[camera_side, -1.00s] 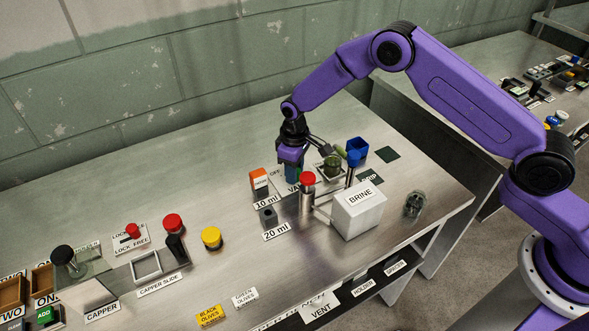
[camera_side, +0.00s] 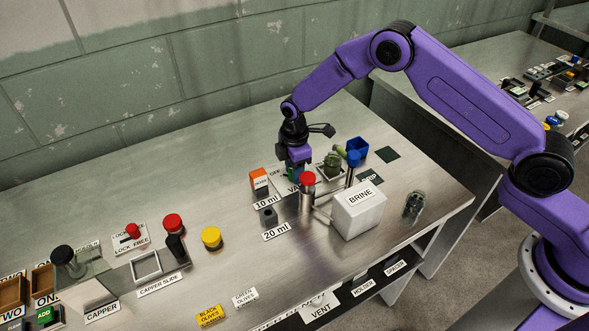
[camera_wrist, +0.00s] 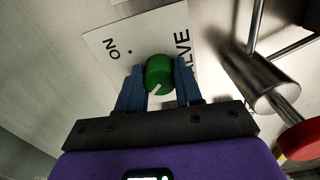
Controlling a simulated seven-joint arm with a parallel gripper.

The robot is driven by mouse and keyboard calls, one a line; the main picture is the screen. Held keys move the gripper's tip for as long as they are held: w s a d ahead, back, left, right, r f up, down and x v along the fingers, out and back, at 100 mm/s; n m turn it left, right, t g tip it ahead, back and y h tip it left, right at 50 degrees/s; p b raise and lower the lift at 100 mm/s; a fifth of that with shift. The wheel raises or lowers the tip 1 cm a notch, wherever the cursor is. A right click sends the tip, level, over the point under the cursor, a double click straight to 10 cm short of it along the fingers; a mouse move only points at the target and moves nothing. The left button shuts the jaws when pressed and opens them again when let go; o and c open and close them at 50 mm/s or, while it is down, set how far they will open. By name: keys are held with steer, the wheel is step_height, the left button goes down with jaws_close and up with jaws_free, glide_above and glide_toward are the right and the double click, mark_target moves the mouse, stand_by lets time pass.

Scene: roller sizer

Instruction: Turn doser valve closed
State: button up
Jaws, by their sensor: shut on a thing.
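The doser valve is a round green knob (camera_wrist: 158,70) with a white pointer mark, on a white plate (camera_wrist: 105,38) lettered ON and VALVE. In the wrist view the mark points toward my gripper's palm, away from the ON lettering. My gripper (camera_wrist: 159,78) has its blue fingers on both sides of the knob and is shut on it. In the side view my gripper (camera_side: 295,172) points down over the plate (camera_side: 278,182), and a little green shows at the fingers. The OFF end of the plate is partly hidden there.
A red-capped metal cylinder (camera_side: 306,195) stands close in front of my gripper, with a pipe to the white BRINE box (camera_side: 358,209). A blue-topped post (camera_side: 352,168), a blue cup (camera_side: 357,149) and an orange-topped block (camera_side: 259,180) are nearby. The table at back left is clear.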

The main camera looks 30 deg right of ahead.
steer(key=shift+n, duration=0.6)
steer(key=o, duration=1)
steer(key=shift+o, duration=0.2)
step_height(320, 180, up, 18)
steer(key=shift+f, duration=0.25)
